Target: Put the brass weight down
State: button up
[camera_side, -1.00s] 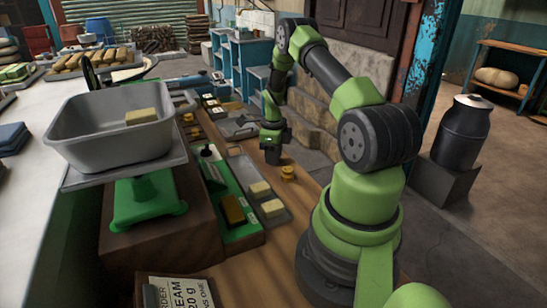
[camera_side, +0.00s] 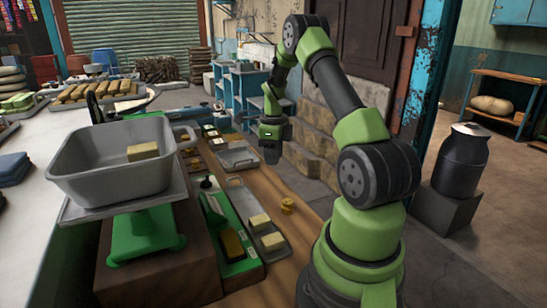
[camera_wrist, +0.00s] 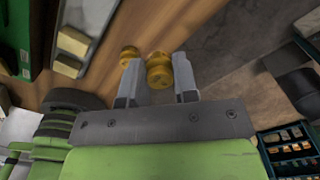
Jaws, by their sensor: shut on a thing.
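My gripper (camera_wrist: 157,80) is shut on a brass weight (camera_wrist: 158,70), a small golden knobbed piece between the two grey fingers in the wrist view. A second brass weight (camera_wrist: 128,53) shows just left of it, beyond the left finger. In the side view a brass weight (camera_side: 287,205) stands on the wooden bench, right of the small trays. My gripper (camera_side: 271,160) points down above the bench, behind and above that weight and apart from it. The held weight cannot be made out in the side view.
A green scale (camera_side: 145,232) bears a grey tub (camera_side: 85,172) with a yellow block (camera_side: 143,151) in it. A tray (camera_side: 272,258) with pale blocks lies beside the green scale base (camera_side: 235,268). Stone steps (camera_side: 320,150) rise behind the arm. Bare bench surrounds the standing weight.

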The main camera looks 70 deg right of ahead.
dwell(0.4)
jog(key=a+r+n, duration=0.5)
jog(key=r+n, duration=0.8)
jog(key=a+r+n, duration=0.4)
jog(key=r+n, duration=0.9)
jog(key=n, duration=0.1)
jog(key=w+a+n, duration=0.3)
jog(key=a+n, duration=0.1)
jog(key=a, duration=0.6)
jog(key=w+a+n, duration=0.4)
jog(key=a, duration=0.6)
send_over(267, 190)
notch_tip(267, 190, down, 31)
jog(key=shift+s+a, duration=0.1)
jog(key=shift+f, duration=2.4)
